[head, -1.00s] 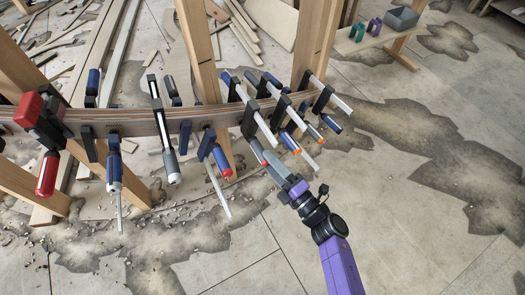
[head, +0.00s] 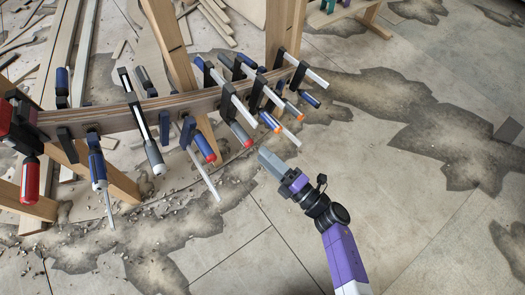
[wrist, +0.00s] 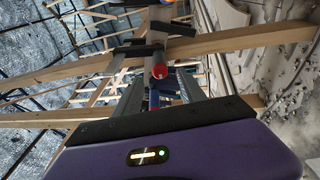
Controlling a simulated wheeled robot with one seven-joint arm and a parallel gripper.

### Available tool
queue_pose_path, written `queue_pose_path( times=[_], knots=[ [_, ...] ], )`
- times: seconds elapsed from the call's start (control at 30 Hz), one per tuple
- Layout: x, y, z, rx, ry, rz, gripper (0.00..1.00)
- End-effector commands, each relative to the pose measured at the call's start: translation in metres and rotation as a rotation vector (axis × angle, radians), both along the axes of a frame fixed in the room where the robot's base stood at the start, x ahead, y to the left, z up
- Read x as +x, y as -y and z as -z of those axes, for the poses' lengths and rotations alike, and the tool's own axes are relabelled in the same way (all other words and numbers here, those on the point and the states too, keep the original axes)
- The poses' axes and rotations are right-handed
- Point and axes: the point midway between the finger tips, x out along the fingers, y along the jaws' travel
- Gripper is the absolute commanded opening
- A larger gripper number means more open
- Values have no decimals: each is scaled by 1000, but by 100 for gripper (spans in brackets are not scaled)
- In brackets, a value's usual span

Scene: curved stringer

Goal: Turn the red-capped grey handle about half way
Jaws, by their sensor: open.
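The grey handle with the red cap (head: 238,131) is on a clamp on the curved wooden stringer (head: 180,105). In the wrist view its red end cap (wrist: 159,71) faces me, near the picture's middle, with the grey body behind it. My gripper (head: 264,158) is just below and right of the cap in the head view, with a small gap between them. In the wrist view my two grey fingers are apart, one on each side of the handle's line. My gripper is open and holds nothing.
A blue handle with a red cap (head: 205,147) hangs to the left. Orange-capped handles (head: 270,122) and white clamp bars crowd close on the right. A red handle (head: 29,180) is at far left. Wooden posts (head: 166,40) stand behind the stringer. The floor at right is clear.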

Motion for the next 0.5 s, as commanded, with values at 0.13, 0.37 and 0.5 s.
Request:
queue_pose_path(
  times=[0.13, 0.37, 0.5],
  knots=[
    [-11, 8, 2, -1, -1, 1, 48],
    [-28, 20, 5, -1, -1, 1, 48],
    [-36, 26, 7, 0, 0, 1, 48]
  ],
)
